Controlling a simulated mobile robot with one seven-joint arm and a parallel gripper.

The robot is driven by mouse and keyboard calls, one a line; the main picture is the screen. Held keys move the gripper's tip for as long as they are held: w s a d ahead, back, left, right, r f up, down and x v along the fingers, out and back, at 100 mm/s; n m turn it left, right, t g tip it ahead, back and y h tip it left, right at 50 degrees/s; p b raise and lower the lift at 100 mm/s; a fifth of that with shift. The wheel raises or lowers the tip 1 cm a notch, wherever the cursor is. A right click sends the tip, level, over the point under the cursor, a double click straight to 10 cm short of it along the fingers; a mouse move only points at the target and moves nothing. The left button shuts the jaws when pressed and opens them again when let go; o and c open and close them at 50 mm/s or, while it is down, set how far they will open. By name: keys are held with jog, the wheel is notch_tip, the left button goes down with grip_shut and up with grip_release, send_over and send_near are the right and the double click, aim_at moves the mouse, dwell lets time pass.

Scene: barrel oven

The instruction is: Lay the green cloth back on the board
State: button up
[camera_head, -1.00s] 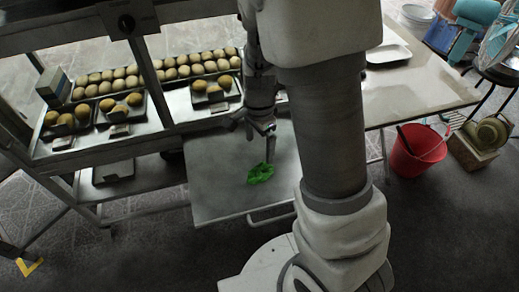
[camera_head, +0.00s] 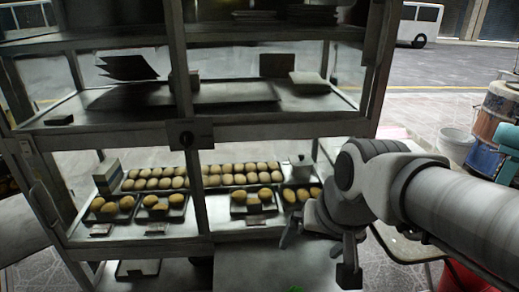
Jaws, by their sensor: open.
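The green cloth (camera_head: 296,289) shows only as a small sliver at the bottom edge of the head view, on the grey board (camera_head: 245,265). Most of the cloth and the near part of the board are out of the picture. My gripper (camera_head: 320,250) is open, its dark fingers spread apart. It appears above the board's right side, apart from the cloth, with nothing visible between the fingers.
A metal shelf rack (camera_head: 183,133) stands behind the board, its lower shelf holding trays of round buns (camera_head: 205,176). A grey pot (camera_head: 301,167) stands close behind my arm. A white bucket (camera_head: 456,144) and a red bucket (camera_head: 465,275) are at right.

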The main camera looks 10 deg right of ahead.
jog(key=s+r+n, duration=0.1)
jog(key=s+n, duration=0.1)
jog(key=s+r+n+t, duration=0.1)
jog(key=s, duration=0.1)
jog(key=shift+d+r+h, duration=0.35)
jog(key=shift+h, duration=0.05)
